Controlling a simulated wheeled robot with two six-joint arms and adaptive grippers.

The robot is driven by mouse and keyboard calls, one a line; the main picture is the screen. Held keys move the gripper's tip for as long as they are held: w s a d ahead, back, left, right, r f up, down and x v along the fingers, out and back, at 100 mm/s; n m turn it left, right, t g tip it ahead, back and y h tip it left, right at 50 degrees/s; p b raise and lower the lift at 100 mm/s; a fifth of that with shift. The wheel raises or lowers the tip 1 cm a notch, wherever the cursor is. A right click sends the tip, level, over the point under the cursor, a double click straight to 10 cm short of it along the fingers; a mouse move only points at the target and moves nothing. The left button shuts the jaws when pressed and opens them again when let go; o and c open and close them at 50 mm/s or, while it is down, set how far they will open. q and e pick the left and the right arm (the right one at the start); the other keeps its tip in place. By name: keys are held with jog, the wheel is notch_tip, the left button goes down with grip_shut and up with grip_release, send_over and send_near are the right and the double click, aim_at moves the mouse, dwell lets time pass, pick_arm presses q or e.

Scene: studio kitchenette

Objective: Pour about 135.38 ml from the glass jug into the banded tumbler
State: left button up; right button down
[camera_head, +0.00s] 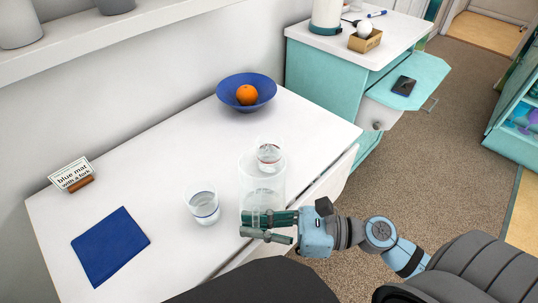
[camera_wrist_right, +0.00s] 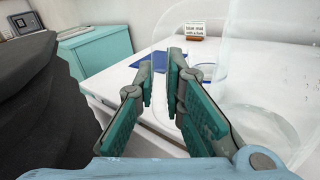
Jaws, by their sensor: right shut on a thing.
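The glass jug (camera_head: 262,188) is a large clear vessel on the white table, near the table's right edge. It looks upright; whether it touches the table and how much liquid it holds are hard to tell. My right gripper (camera_head: 268,227) reaches in from the right and is shut on the jug at its near side. In the right wrist view, the jug's clear glass (camera_wrist_right: 285,75) lies beside and beyond my right gripper (camera_wrist_right: 160,85). The banded tumbler (camera_head: 203,205), clear with a dark band low down, stands just left of the jug. My left gripper is not in view.
A blue bowl (camera_head: 232,100) with an orange stands at the back. A teal cabinet (camera_head: 325,73) stands beyond the table.

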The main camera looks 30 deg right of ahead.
jog(key=shift+s+f+n+b, duration=0.1)
jog(key=shift+f+n+b, duration=0.4)
jog(key=shift+f+b, duration=0.25)
jog(key=shift+a, duration=0.1)
dwell(2.1)
